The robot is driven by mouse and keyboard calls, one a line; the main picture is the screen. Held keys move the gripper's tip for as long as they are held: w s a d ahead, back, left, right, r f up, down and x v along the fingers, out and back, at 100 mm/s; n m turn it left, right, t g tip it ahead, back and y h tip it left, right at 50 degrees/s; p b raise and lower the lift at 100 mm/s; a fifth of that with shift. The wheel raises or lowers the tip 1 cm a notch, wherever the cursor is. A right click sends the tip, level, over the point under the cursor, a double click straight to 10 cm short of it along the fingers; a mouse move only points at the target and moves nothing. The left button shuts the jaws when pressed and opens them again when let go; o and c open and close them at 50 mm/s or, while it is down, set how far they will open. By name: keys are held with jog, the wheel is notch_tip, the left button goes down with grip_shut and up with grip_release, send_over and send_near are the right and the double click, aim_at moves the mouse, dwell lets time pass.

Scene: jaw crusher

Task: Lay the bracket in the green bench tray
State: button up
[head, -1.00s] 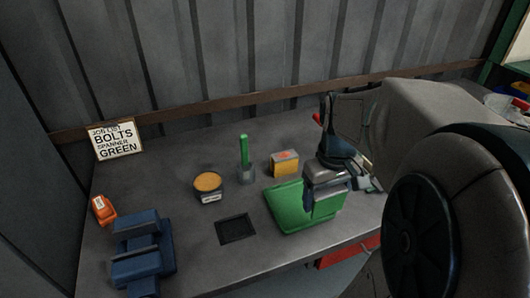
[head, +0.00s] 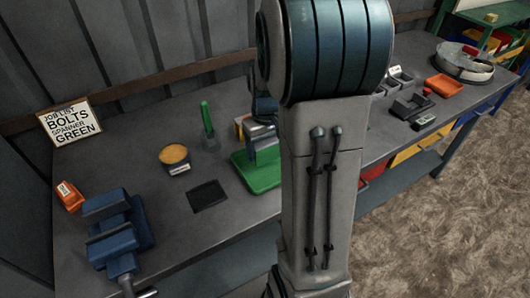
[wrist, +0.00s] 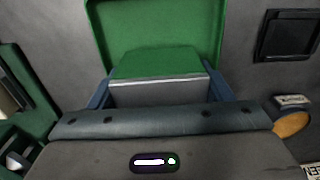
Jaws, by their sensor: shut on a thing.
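The green bench tray (head: 252,176) lies on the bench, partly hidden behind my arm in the head view. Its bare green floor and raised rim (wrist: 155,25) show at the top of the wrist view. My gripper (wrist: 160,92) is shut on the bracket (wrist: 158,64), which shows a green face and a greyer near face between the two blue fingers. In the head view my gripper (head: 265,132) is over the tray, and the bracket (head: 268,151) stands upright below it. I cannot tell whether the bracket touches the tray.
A yellow box (head: 241,127) is close behind my gripper. An orange tray (head: 444,86) lies far right.

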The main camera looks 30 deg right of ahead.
jog(key=shift+f, duration=1.35)
jog(key=shift+f, duration=0.2)
jog(key=o, duration=1.4)
